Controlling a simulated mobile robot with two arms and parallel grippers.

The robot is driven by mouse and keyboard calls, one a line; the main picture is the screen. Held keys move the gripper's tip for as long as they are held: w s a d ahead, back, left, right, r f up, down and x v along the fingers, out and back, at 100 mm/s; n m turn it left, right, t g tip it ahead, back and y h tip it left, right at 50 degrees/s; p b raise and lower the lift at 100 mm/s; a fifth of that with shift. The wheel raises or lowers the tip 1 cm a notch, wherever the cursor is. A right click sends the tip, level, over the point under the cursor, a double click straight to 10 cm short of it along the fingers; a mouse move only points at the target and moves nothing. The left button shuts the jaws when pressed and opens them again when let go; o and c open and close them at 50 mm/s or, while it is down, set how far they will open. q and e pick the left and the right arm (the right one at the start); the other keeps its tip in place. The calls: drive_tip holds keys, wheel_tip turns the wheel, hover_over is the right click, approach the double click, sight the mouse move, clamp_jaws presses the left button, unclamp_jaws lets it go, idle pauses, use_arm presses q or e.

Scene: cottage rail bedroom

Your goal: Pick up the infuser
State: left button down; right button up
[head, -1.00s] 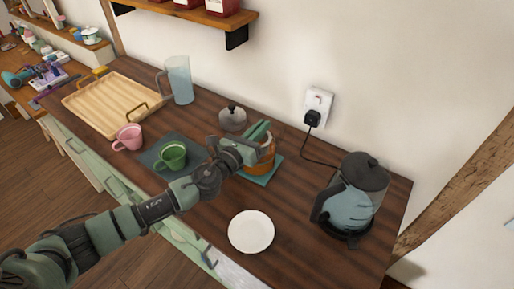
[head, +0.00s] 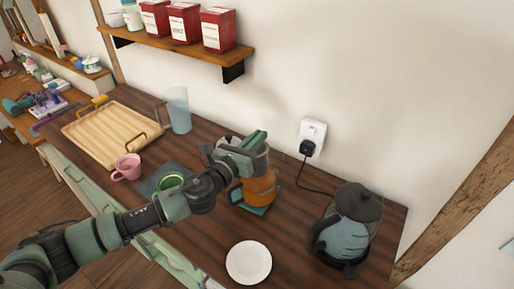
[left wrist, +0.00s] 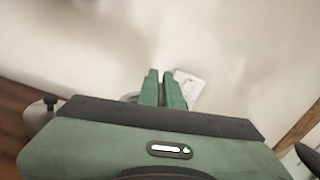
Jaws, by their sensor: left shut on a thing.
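My left gripper (head: 256,142) is shut, with its green fingers above the teapot. A greyish, partly see-through cylinder, which looks like the infuser (head: 259,162), hangs just under the fingers. It is partly hidden by the gripper, and I cannot tell whether its lower end is clear of the pot. My right gripper is out of view.
A kettle (head: 352,225) stands at the right, its cord running to a wall socket (head: 313,136). A white plate (head: 248,262) lies in front. A pink cup (head: 127,168), green cup (head: 170,181), wooden tray (head: 112,134) and glass jug (head: 179,110) are left. A shelf (head: 185,45) overhangs behind.

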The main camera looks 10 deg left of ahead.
use_arm(q)
wheel_tip(320, 180, up, 2)
drive_tip(key=shift+r, duration=0.1)
wheel_tip(320, 180, up, 4)
drive_tip(key=p, duration=0.4)
idle(0.6)
